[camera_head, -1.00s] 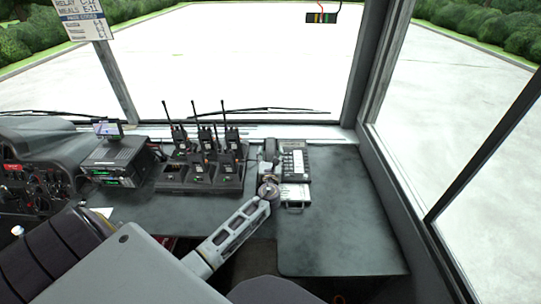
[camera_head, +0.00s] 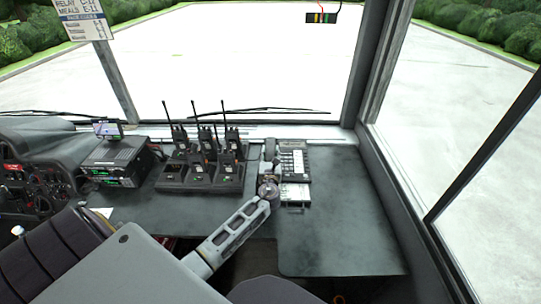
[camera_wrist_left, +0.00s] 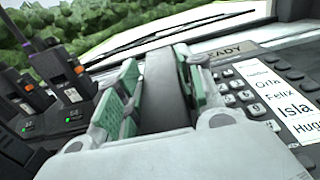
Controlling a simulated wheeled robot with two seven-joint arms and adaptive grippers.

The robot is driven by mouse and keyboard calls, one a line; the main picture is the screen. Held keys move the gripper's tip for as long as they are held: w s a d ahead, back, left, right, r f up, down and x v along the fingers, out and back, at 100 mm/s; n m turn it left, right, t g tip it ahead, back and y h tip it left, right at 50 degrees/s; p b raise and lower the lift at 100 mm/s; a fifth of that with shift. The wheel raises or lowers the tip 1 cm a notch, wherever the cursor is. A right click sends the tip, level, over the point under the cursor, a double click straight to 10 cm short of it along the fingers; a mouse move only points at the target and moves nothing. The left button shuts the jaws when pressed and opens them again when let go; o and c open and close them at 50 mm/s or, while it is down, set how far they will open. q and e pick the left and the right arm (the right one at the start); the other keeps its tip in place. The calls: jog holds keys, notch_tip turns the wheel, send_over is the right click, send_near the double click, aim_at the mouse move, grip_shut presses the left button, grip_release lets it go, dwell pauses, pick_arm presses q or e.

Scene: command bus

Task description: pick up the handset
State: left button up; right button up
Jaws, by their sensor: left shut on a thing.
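The dark handset (camera_wrist_left: 166,95) sits between the green-padded fingers of my left gripper (camera_wrist_left: 160,100) in the left wrist view. The fingers are shut on it, one on each side. In the head view my left gripper (camera_head: 268,172) is at the left side of the desk phone (camera_head: 294,163), with the handset (camera_head: 270,148) showing just beyond it. The phone's keypad and name list (camera_wrist_left: 285,95) lie right of the handset in the wrist view. I cannot tell whether the handset is clear of its cradle. My right gripper is not in view.
A charger rack (camera_head: 200,182) with several upright radios stands close left of my left gripper. A radio unit (camera_head: 115,160) with a small screen is farther left. A small silver-edged box (camera_head: 295,193) lies in front of the phone. The counter (camera_head: 340,225) is clear to the right.

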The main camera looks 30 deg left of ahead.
aim_at(270, 154)
pick_arm(q)
jog(key=shift+r, duration=0.85)
notch_tip(270, 154, up, 7)
jog(key=shift+p, duration=1.1)
jog(key=shift+r, duration=0.7)
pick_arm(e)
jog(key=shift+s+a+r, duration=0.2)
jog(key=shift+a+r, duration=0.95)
